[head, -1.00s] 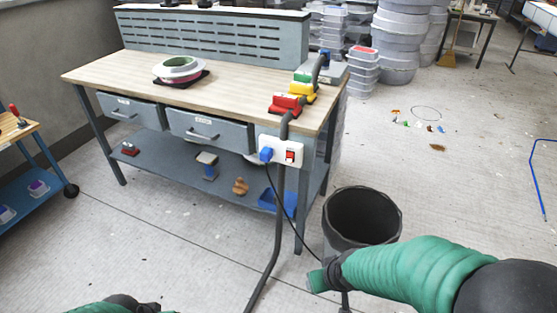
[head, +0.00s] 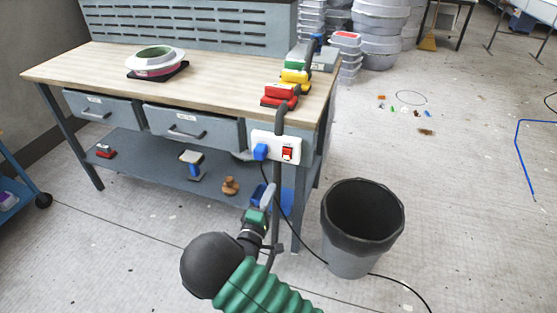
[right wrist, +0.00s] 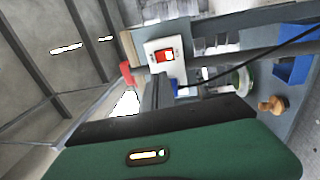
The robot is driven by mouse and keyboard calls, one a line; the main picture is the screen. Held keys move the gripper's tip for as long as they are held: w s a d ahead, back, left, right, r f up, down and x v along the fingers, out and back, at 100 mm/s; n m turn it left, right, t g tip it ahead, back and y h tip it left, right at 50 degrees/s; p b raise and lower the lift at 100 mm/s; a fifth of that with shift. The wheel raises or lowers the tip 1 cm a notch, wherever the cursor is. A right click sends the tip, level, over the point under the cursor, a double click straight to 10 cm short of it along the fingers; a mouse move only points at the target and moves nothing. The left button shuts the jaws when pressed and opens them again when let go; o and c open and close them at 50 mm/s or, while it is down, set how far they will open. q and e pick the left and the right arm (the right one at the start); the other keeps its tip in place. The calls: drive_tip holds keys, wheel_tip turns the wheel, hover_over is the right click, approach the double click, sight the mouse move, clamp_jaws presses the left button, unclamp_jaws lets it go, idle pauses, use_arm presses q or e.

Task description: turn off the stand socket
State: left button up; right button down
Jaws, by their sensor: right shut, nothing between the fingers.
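The stand socket is a white box (head: 273,142) on the bench's front right leg post. It carries a red rocker switch (head: 287,153) on its right and a blue plug (head: 261,152) on its left. My right gripper (head: 268,192) is shut and empty, below the socket and apart from it. In the right wrist view the socket (right wrist: 179,67) appears turned, with the red switch (right wrist: 164,56) facing the camera. The green gripper body fills the lower part of that view. Whether the switch is on or off is too small to tell. My left gripper is out of view.
The workbench (head: 220,77) holds red clamps (head: 279,95), yellow clamps (head: 294,78) and a round mould (head: 155,60). A black bin (head: 349,262) stands right of the post. A black cable (head: 285,222) hangs from the plug.

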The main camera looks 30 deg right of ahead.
sight(287, 153)
drive_tip(key=b+x, duration=0.3)
drive_tip(key=x, duration=0.9)
drive_tip(key=shift+w+d+f+b, duration=0.1)
drive_tip(key=shift+w+d+b, duration=0.15)
drive_tip(key=shift+d+b, duration=0.1)
drive_tip(key=shift+w+d, duration=0.4)
drive_tip(key=shift+r, duration=0.25)
